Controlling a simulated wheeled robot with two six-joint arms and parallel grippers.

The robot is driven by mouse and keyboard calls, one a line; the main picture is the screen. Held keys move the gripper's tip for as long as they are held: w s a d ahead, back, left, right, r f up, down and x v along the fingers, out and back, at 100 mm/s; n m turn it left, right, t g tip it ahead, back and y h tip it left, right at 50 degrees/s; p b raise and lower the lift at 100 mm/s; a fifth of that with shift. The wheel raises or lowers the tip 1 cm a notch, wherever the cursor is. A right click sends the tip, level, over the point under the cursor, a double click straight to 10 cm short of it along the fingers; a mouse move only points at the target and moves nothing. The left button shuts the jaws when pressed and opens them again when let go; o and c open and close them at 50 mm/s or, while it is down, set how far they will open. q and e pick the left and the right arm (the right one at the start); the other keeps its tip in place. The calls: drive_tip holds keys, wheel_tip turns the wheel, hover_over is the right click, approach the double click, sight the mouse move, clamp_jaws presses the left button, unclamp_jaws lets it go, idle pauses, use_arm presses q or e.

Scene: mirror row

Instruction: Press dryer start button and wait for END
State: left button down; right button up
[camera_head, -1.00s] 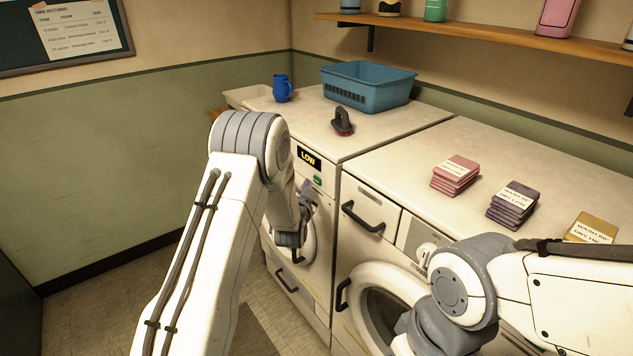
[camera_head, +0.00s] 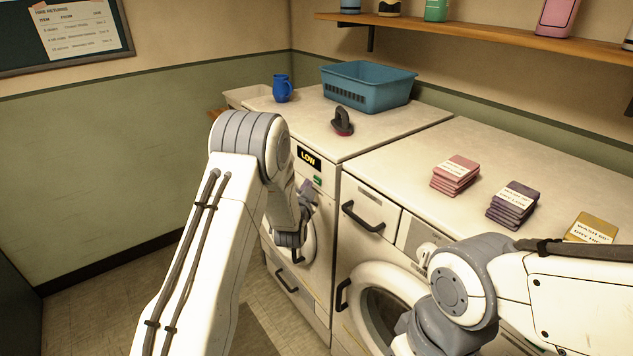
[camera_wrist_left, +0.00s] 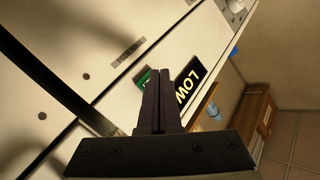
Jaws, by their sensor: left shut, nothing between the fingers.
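The dryer (camera_head: 325,188) is the left white machine, with a black display (camera_head: 308,157) reading LOW in yellow letters. A small green start button (camera_head: 317,180) sits just below the display. In the left wrist view the display (camera_wrist_left: 189,81) and the green button (camera_wrist_left: 143,76) lie close beyond the shut fingers of my left gripper (camera_wrist_left: 157,76), which partly cover both. In the head view my left gripper (camera_head: 303,190) is in front of the dryer panel, just below the button. Whether the fingertips touch the button cannot be told. My right gripper is out of view.
A teal basket (camera_head: 368,88), blue jug (camera_head: 282,88) and dark red iron-like object (camera_head: 342,122) stand on the dryer top. Folded stacks in pink (camera_head: 455,176), purple (camera_head: 512,206) and yellow (camera_head: 592,228) lie on the washer's counter. A dark handle (camera_head: 362,216) sticks out from the washer.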

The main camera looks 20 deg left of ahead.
use_arm(q)
drive_tip(key=shift+w+d, duration=0.25)
drive_tip(key=shift+w, duration=0.1)
drive_tip(key=shift+w+d+b, duration=0.25)
drive_tip(key=shift+w+b, duration=0.05)
drive_tip(key=shift+b, duration=0.1)
idle(0.6)
idle(0.3)
drive_tip(key=shift+s+a, duration=0.5)
drive_tip(key=shift+s, duration=0.15)
drive_tip(key=s+a, duration=0.1)
drive_tip(key=s, duration=0.1)
drive_tip(key=s+a+b, duration=0.1)
drive_tip(key=s+a, duration=0.1)
idle(0.4)
idle(0.5)
